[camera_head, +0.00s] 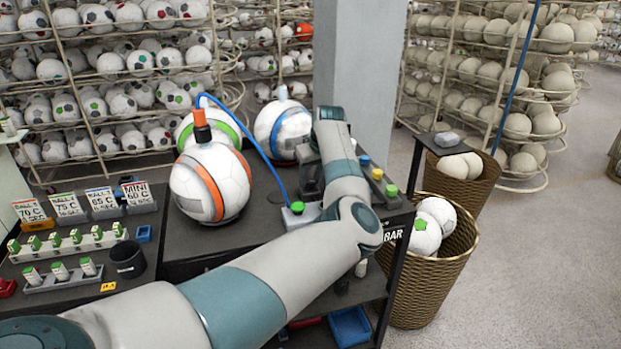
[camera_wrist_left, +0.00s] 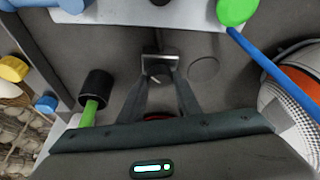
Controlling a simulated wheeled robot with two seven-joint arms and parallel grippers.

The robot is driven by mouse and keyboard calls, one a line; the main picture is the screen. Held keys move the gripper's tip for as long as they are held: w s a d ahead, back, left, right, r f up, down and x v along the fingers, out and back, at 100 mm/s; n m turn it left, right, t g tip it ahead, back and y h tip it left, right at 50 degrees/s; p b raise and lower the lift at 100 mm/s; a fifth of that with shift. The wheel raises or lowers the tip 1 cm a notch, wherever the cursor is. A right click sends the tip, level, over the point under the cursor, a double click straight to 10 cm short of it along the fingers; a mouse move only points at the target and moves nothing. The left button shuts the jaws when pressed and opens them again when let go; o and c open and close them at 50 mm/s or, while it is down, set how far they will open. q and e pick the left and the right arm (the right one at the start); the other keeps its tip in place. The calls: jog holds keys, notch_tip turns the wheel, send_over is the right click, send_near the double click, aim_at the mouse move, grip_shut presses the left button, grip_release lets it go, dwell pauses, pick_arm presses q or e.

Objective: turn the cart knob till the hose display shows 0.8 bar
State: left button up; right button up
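My left arm reaches across the cart (camera_head: 258,215) in the head view, with the left gripper (camera_head: 310,180) mostly hidden behind the wrist. In the left wrist view the two fingers of the left gripper (camera_wrist_left: 161,85) point down at the cart's dark top. A "BAR" label (camera_head: 393,235) shows at the cart's edge; my arm hides any display reading.
An orange-striped ball (camera_head: 205,185) and other balls stand on the cart. Blue, yellow and green caps (camera_head: 377,174) stand right of my wrist. A wicker basket (camera_head: 430,275) of balls stands at the right. Ball racks (camera_head: 100,80) fill the back. The floor at right is clear.

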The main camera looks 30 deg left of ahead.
pick_arm(q)
jog(key=shift+n, duration=0.4)
jog(key=shift+f+n+g+b, duration=0.1)
jog(key=shift+n+g+b, duration=0.2)
jog(key=shift+n+b, duration=0.2)
jog(key=n+g+b, duration=0.1)
jog(key=n+b, duration=0.1)
jog(key=n, duration=0.1)
jog(key=shift+w+y, duration=0.15)
jog(key=shift+y, duration=0.15)
jog(key=shift+n+g, duration=0.3)
jog(key=shift+n, duration=0.2)
jog(key=o, duration=1.1)
jog(key=shift+c, duration=0.2)
